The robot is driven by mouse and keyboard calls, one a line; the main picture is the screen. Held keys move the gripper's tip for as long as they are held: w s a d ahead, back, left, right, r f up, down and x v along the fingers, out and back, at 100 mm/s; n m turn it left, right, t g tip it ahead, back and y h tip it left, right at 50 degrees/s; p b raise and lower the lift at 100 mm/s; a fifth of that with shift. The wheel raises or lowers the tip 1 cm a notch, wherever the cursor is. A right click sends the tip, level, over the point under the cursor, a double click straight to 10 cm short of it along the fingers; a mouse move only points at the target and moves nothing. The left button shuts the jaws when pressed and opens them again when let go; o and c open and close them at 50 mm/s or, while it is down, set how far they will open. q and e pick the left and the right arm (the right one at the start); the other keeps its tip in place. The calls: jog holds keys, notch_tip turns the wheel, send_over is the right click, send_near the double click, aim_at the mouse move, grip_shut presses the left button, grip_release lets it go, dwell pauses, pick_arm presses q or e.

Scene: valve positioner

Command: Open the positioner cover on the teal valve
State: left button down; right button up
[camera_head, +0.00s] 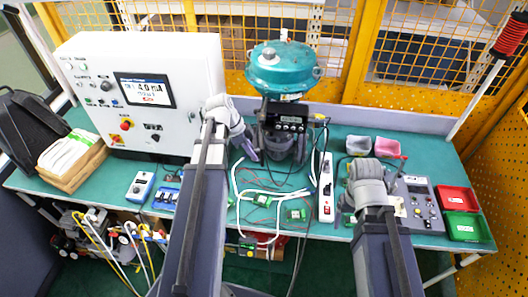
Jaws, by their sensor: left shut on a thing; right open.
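The teal valve (282,66) stands upright at the back middle of the bench, with a domed teal top. Its dark positioner (287,123) faces me below the dome and shows a small display and controls. My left gripper (253,156) is at the left side of the positioner, pointing down. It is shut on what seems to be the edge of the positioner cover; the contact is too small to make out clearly. My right gripper (349,214) is open and low over the bench, right of the power strip, apart from the valve. My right wrist partly hides its fingers.
A white control cabinet (190,85) stands at the left back. A white power strip (326,190), loose cables and green circuit boards (296,214) lie mid-bench. A grey control box (416,205), red bin (458,198) and green bin (467,227) are at right.

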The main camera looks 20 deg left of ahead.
pick_arm(q)
jog(key=shift+s+a, duration=0.2)
jog(key=shift+a, duration=0.7)
jog(key=shift+s+a, duration=0.15)
jog(key=shift+a, duration=0.7)
jog(key=c, duration=0.9)
grip_release()
jog(key=shift+c, duration=0.2)
jog(key=shift+r, duration=0.15)
jog(key=p+v, duration=0.7)
jog(key=shift+a+r, duration=0.15)
jog(key=shift+r, duration=0.05)
